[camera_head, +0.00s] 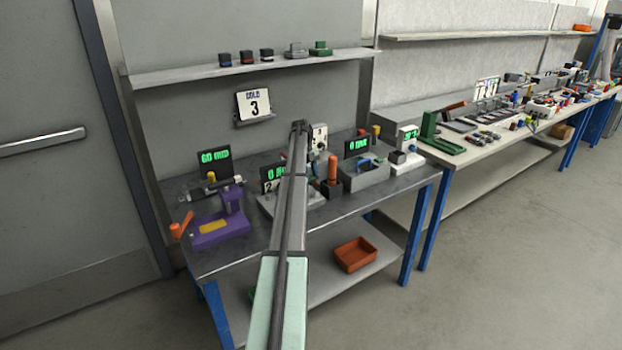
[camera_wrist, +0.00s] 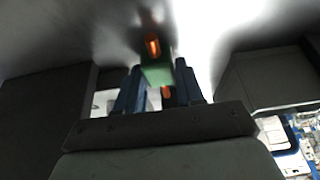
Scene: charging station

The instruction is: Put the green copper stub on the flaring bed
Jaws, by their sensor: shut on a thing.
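My gripper (camera_wrist: 158,82) is shut on the green copper stub (camera_wrist: 157,73) in the wrist view. The stub is a green block between the two dark blue fingers, with copper-orange parts above and below it. In the head view my gripper (camera_head: 300,127) is at the far end of the arm, in front of the grey back panel and over the rear of the bench; the stub cannot be made out there. A purple fixture (camera_head: 222,222) with a yellow plate stands on the left of the bench. I cannot tell for certain which fixture is the flaring bed.
The grey bench (camera_head: 232,262) also bears green-lit displays, a grey block fixture (camera_head: 365,176) and an orange-handled tool (camera_head: 332,170). A shelf (camera_head: 260,65) with several small blocks hangs above. An orange tray (camera_head: 355,254) lies on the lower shelf. The bench's front strip is clear.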

